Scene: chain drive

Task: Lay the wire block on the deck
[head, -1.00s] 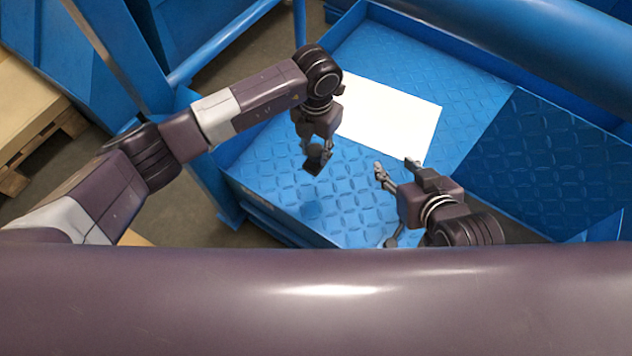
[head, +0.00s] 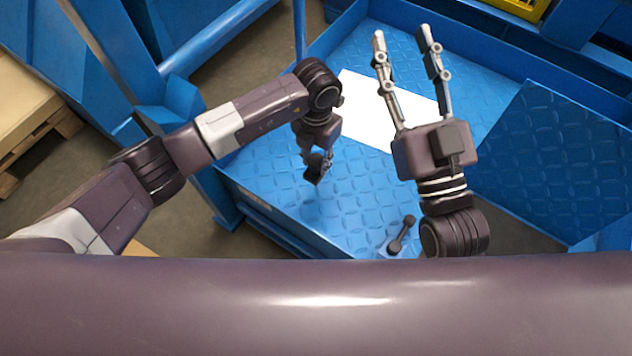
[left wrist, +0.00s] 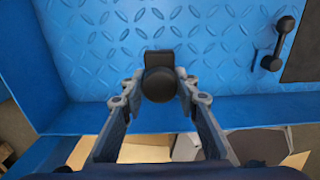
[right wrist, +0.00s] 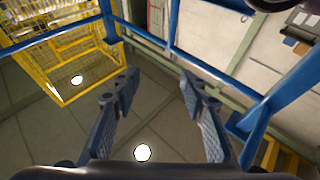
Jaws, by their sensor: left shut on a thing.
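My left gripper (head: 318,168) is shut on a small dark block (head: 314,176), which I take to be the wire block. It hangs over the blue tread-plate deck (head: 345,205), and a soft shadow below suggests a gap. In the left wrist view the block (left wrist: 158,58) has a round black knob (left wrist: 158,84) between the fingers. My right gripper (head: 403,38) is open and empty, raised with its fingers pointing away.
A black dumbbell-shaped part (head: 402,236) lies on the deck near its front edge. A white sheet (head: 360,110) lies on the deck behind my left gripper. Blue deck walls (head: 270,220) bound it. A yellow cage (right wrist: 60,50) shows in the right wrist view.

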